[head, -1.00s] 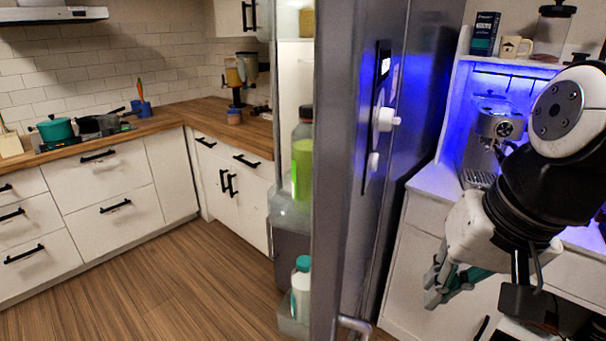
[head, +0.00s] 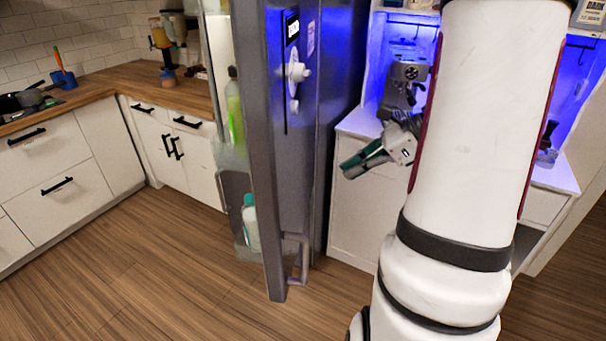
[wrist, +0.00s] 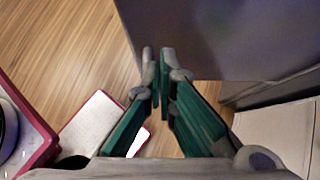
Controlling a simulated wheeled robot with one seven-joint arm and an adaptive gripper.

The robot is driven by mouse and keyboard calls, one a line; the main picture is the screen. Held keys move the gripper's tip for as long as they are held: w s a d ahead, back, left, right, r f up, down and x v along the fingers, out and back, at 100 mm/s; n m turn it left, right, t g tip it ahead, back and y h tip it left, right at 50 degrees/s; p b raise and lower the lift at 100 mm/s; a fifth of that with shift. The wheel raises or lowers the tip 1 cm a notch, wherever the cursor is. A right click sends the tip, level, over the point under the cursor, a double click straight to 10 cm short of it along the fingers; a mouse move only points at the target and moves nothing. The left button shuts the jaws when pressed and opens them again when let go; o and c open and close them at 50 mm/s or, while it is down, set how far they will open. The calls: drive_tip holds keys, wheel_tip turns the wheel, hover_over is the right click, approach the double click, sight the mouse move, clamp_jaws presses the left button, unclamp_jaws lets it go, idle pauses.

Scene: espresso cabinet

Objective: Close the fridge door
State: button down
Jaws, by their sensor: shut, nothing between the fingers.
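The grey fridge door (head: 285,150) stands open in the head view, seen nearly edge-on, with bottles on its inner shelves at the left. Its handle (head: 300,257) sits low on the outer face. My gripper (head: 350,170) is to the right of the door, apart from it in the picture, with green fingers pointing left toward it. In the wrist view my gripper (wrist: 158,55) has its fingertips together and empty. The door's grey surface (wrist: 220,35) lies beyond the fingertips there. Whether the fingertips touch it cannot be told.
The espresso machine (head: 403,90) stands in a blue-lit white cabinet behind my gripper. White drawers with a wooden counter (head: 110,84) line the left. The wooden floor (head: 160,270) left of the door is clear. My white arm covers much of the right side.

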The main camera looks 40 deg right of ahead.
approach(286, 196)
wheel_tip(286, 196, down, 3)
drive_tip(key=shift+w+a+f+p, duration=0.1)
drive_tip(key=shift+w+a+p, duration=0.2)
drive_tip(key=shift+w+a, duration=0.35)
drive_tip(key=shift+w+a+f+p, duration=0.1)
drive_tip(key=shift+w+a+p, duration=0.15)
drive_tip(key=shift+w+a, duration=0.35)
drive_tip(key=shift+w+d, duration=0.1)
drive_tip(key=shift+w, duration=0.1)
